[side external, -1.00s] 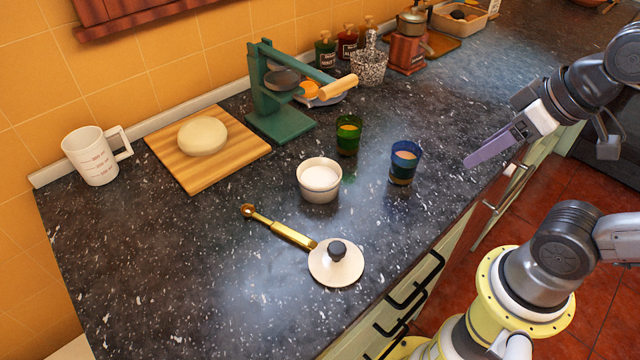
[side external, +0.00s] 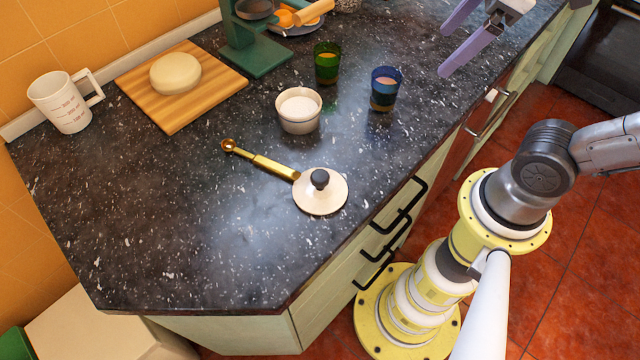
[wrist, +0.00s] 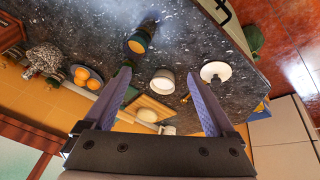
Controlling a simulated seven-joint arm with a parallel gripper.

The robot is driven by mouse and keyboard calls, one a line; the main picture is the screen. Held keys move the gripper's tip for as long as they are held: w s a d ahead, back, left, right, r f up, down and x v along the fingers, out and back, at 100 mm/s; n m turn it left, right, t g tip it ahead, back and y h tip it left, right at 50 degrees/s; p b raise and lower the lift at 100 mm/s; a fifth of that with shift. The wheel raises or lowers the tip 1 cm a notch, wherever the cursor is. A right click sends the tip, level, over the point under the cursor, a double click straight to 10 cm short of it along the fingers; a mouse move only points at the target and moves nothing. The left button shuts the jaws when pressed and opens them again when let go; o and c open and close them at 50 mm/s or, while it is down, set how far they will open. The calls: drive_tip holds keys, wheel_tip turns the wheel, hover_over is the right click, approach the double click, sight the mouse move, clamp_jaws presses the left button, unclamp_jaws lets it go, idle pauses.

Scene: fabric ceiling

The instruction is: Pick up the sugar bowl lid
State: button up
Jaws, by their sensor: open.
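The sugar bowl lid (side external: 320,192) is a white disc with a black knob, lying knob up on the dark counter. It also shows in the wrist view (wrist: 215,72). The end of a gold-handled spoon (side external: 262,163) touches or lies close to its edge. The white sugar bowl (side external: 299,111) stands open behind the lid, filled with white sugar; it is also in the wrist view (wrist: 162,82). My gripper (side external: 452,52) is open and empty, with purple fingers, high at the upper right and well apart from the lid. Both fingers show in the wrist view (wrist: 160,85).
A green glass (side external: 327,63) and a blue glass (side external: 385,89) stand behind the bowl. A wooden board with dough (side external: 176,73), a white measuring cup (side external: 64,103) and a green press (side external: 252,45) stand farther back. The counter left of and in front of the lid is clear.

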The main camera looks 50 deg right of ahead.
drive_tip(key=w+a+r+n+g, duration=0.1)
drive_tip(key=w+a+n+g, duration=0.1)
drive_tip(key=w+a+n, duration=0.25)
drive_tip(key=n+g, duration=0.3)
drive_tip(key=n, duration=0.5)
hover_over(321, 176)
wheel_tip(321, 176, down, 6)
drive_tip(key=f, duration=0.8)
drive_tip(key=shift+w+f, duration=0.2)
drive_tip(key=shift+w, duration=0.1)
drive_tip(key=shift+s+f, duration=0.15)
drive_tip(key=shift+f, duration=1.2)
drive_tip(key=shift+s+f, duration=0.1)
drive_tip(key=shift+f, duration=1.2)
drive_tip(key=shift+c, duration=0.2)
clamp_jaws()
